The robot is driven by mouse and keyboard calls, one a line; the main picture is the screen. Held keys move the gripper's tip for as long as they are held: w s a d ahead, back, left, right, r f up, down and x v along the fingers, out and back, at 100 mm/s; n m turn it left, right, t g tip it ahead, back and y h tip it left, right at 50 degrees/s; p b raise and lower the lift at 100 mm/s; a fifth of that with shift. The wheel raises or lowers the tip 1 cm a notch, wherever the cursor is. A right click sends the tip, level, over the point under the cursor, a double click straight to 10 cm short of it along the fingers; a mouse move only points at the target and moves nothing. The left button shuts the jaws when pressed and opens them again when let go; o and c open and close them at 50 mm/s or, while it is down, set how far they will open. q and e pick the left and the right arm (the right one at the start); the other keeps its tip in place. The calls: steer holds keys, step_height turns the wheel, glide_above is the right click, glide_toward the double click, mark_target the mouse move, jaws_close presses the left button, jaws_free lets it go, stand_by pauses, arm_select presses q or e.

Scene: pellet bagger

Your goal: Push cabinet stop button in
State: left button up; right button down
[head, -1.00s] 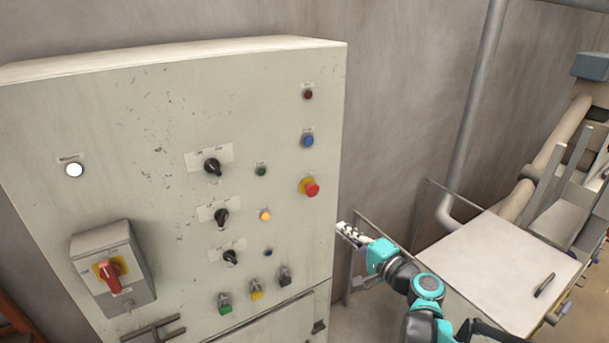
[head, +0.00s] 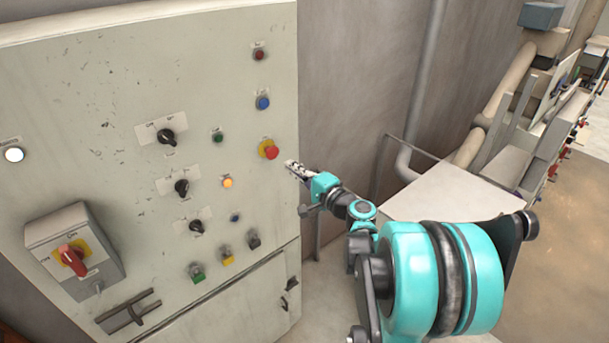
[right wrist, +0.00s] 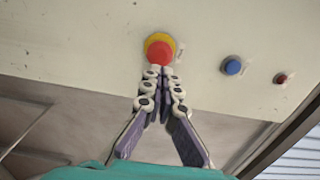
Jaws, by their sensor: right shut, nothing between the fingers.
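The stop button is a red mushroom head on a yellow collar (head: 271,152), near the right edge of the cream cabinet front (head: 110,110). In the right wrist view the red button (right wrist: 159,52) lies just beyond the fingertips. My right gripper (head: 290,165) is shut and empty, with its tips just to the right of the button and slightly below it in the head view. In the right wrist view its fingertips (right wrist: 157,72) overlap the lower edge of the red head; I cannot tell whether they touch. My left gripper is not in view.
A blue button (head: 263,103) and a dark red one (head: 259,55) sit above the stop button. An orange lamp (head: 227,183) and black rotary switches (head: 181,187) are left of it. A red-handled isolator box (head: 72,255) protrudes at lower left. A pale metal table (head: 450,205) stands at right.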

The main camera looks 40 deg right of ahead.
mark_target(274, 153)
steer(key=w, duration=0.6)
steer(key=shift+a, duration=0.25)
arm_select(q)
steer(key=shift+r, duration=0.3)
